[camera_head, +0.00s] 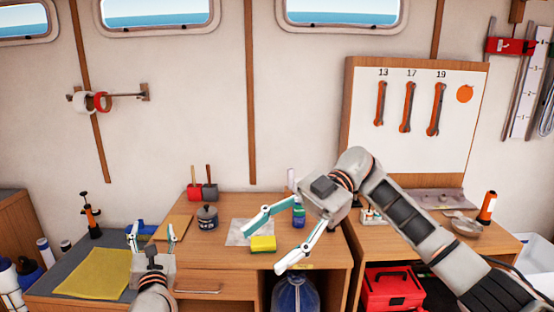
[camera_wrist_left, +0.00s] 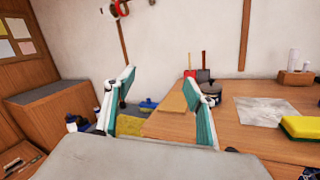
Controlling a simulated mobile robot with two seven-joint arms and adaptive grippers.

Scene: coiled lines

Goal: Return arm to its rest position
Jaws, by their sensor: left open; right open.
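My left gripper (camera_head: 151,238) is low at the left of the head view, its fingers apart with nothing between them. In the left wrist view its two teal-padded fingers (camera_wrist_left: 158,108) also stand apart and empty, in front of the left end of the wooden desk. My right gripper (camera_head: 262,240) reaches in from the right over the desk (camera_head: 230,275). Its fingers are spread wide around the air near the yellow sponge (camera_head: 263,244), and it holds nothing. Whether a fingertip touches anything there I cannot tell.
A dark pot (camera_head: 207,218), a pale sheet (camera_head: 238,236) and a blue bottle (camera_head: 299,217) stand or lie on the desk. A yellow cloth (camera_head: 94,274) lies at left. A red toolbox (camera_head: 392,290) sits below right. An orange flashlight (camera_head: 487,207) stands at right.

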